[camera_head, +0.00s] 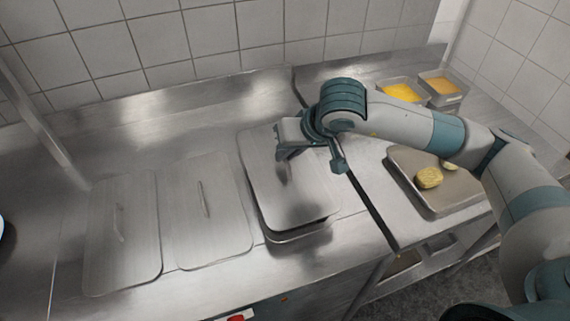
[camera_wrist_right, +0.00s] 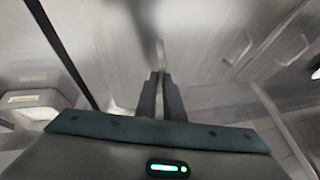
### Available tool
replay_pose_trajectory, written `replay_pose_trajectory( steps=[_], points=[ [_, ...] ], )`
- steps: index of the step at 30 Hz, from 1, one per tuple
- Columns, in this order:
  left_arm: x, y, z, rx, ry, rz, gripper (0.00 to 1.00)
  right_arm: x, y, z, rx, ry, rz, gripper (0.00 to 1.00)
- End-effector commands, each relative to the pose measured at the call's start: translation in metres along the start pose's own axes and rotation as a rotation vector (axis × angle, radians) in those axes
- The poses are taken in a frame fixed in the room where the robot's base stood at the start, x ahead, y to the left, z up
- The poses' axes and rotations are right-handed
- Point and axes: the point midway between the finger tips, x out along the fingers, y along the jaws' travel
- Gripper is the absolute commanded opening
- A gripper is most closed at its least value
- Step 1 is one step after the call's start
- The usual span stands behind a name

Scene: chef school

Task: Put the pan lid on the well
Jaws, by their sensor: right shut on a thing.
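The steel pan lid (camera_head: 305,204) is a flat rectangle with rounded corners, in the middle of the head view. My right gripper (camera_head: 284,163) is above it, shut on its handle, which is mostly hidden by the fingers. In the right wrist view the fingers (camera_wrist_right: 160,82) are close together on the thin handle. The lid lies over the well (camera_head: 299,236), whose rim shows below the lid's near edge. I cannot tell whether the lid touches the rim. My left gripper is not in view.
Two more steel lids (camera_head: 121,251) (camera_head: 205,230) with handles lie flat to the left. On the right, past a dark gap, a tray (camera_head: 455,201) holds yellow food pieces. Two containers of yellow (camera_head: 402,92) and orange (camera_head: 441,84) food stand at the back right.

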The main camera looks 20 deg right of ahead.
Motion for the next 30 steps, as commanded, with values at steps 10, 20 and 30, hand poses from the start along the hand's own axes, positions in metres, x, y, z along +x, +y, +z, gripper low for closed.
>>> replay_pose_trajectory(
  steps=[10,20,30],
  points=[
    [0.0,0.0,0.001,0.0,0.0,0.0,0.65,0.01,0.0,-0.006,-0.001,0.002,0.0,0.0],
    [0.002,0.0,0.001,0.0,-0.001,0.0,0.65,0.026,0.005,0.004,0.0,-0.001,0.0,0.0],
    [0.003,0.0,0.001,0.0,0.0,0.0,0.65,0.043,0.01,0.012,0.0,0.002,0.0,0.0]
  ],
)
